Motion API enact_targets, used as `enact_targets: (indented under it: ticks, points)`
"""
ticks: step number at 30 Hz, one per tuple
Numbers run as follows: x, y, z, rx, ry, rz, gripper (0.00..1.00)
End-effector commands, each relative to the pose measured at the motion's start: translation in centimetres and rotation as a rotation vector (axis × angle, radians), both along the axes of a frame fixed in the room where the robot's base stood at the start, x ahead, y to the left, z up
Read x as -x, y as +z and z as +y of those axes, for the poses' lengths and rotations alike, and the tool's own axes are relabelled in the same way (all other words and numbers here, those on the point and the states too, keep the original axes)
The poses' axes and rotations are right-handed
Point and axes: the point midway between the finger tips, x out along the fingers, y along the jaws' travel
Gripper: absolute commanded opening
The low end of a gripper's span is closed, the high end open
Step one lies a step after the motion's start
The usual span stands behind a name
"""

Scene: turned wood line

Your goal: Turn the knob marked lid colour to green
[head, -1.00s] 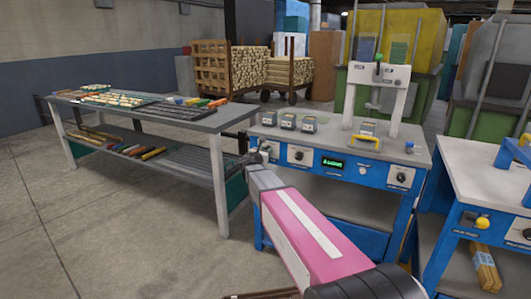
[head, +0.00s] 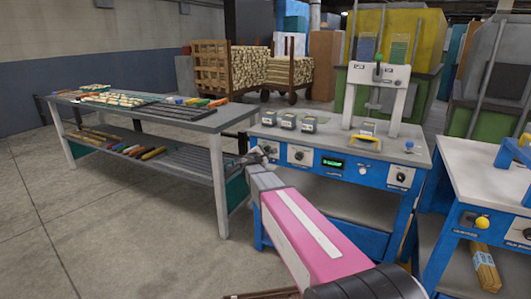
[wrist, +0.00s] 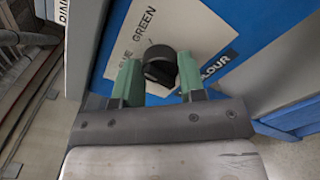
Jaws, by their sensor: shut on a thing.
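The black knob (wrist: 159,60) sits on a pale label plate (wrist: 190,25) on the blue panel. In the wrist view the plate reads "BLUE" and "GREEN" beside the knob, and a dark strip ends in "COLOUR"; its first word is hidden. My gripper (wrist: 160,78) has its two green fingers on either side of the knob and is shut on it. I cannot tell which word the knob points to. In the head view my gripper (head: 262,155) is at the left end of the blue machine's front, and it hides this knob.
The blue machine (head: 340,190) has two other dial knobs (head: 299,156) (head: 401,178), a green-lit display (head: 332,163) and several small boxes (head: 288,121) on top. A long workbench (head: 190,120) stands close on the left. Another blue bench (head: 490,190) is on the right.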

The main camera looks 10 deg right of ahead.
Motion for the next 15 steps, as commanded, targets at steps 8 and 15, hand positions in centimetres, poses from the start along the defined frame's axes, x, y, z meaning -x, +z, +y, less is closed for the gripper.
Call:
enact_targets:
  ticks: [8,15]
  points:
    - [0.07,-0.05,-0.03,-0.190,-0.001,-0.137,0.14]
    - [0.08,-0.08,-0.04,-0.302,-0.001,-0.219,0.14]
